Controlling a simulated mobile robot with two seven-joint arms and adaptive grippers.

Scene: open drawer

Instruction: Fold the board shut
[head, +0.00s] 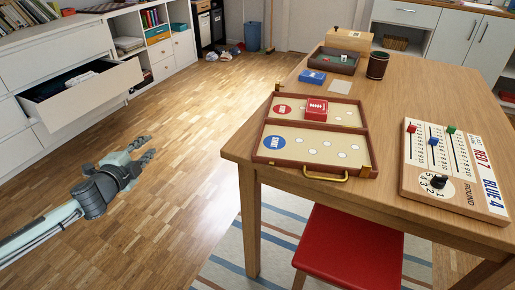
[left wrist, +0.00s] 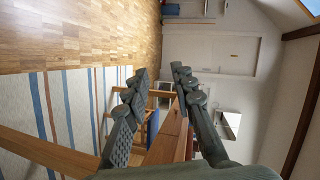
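The folding board lies open on the wooden table, in the head view. Its near half (head: 312,150) has a blue disc, pale dots and a brass-coloured handle at the front edge. Its far half (head: 345,115) has a red disc. A red box (head: 316,109) sits on the far half, close to the fold line. My left gripper (head: 148,149) is over the floor, well left of the table and apart from the board. In the left wrist view its fingers (left wrist: 158,73) are spread with nothing held between them. My right gripper is not in view.
The wooden table (head: 395,115) also holds a scoreboard (head: 455,185) at right, and a blue card box (head: 312,76), dark tray (head: 334,61) and dark cup (head: 377,65) behind the board. A red-seated stool (head: 350,245) stands below the front edge. An open drawer (head: 85,90) juts out at left.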

